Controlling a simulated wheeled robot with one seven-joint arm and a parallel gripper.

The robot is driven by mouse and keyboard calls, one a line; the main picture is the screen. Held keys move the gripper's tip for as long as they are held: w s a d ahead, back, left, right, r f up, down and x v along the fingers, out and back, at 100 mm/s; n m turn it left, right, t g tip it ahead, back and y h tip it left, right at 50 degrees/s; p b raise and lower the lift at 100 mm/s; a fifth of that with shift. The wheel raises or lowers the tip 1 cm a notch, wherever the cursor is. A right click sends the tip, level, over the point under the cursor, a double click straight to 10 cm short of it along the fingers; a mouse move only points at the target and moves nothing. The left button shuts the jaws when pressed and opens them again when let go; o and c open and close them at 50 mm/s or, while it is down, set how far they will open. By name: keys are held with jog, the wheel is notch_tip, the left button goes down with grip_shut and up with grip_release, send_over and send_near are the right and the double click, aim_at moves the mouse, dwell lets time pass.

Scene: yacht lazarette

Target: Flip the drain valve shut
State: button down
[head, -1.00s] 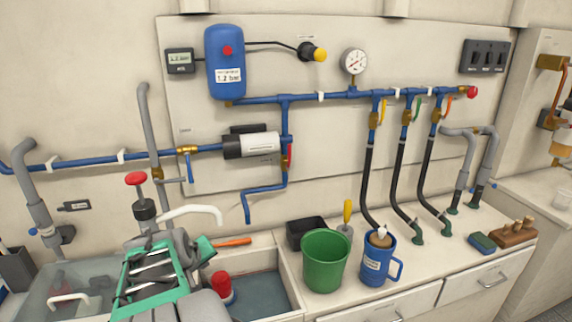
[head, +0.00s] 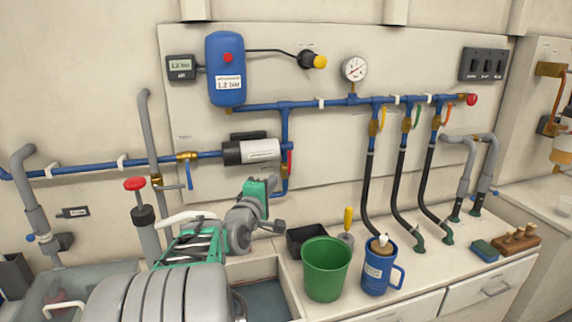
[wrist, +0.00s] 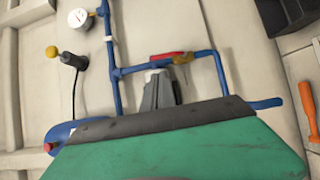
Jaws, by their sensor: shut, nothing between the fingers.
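The drain valve is on the blue pipe that drops below the pump. Its red lever (head: 290,161) lies along the pipe and points up, with the brass body at its lower end. In the wrist view the red lever (wrist: 168,55) and brass body (wrist: 183,59) are just beyond my fingertips. My gripper (head: 272,183) is just left of and below the lever and hides part of the lower pipe in the head view. In the wrist view my gripper (wrist: 160,78) is shut and empty. I cannot tell whether it touches the lever.
The pump (head: 252,151) is left of the valve. Brass valves with yellow (head: 382,117), green and orange levers stand on the right. A red-knobbed hand pump (head: 136,184) stands left.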

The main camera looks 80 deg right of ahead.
aim_at(289, 159)
jog(key=d+p, duration=0.1)
jog(key=d, duration=0.3)
jog(key=d+p, duration=0.1)
jog(key=d, duration=0.4)
jog(key=d+p, duration=0.1)
jog(key=d, duration=0.3)
jog(key=shift+s+d, duration=0.35)
jog(key=shift+d, duration=0.05)
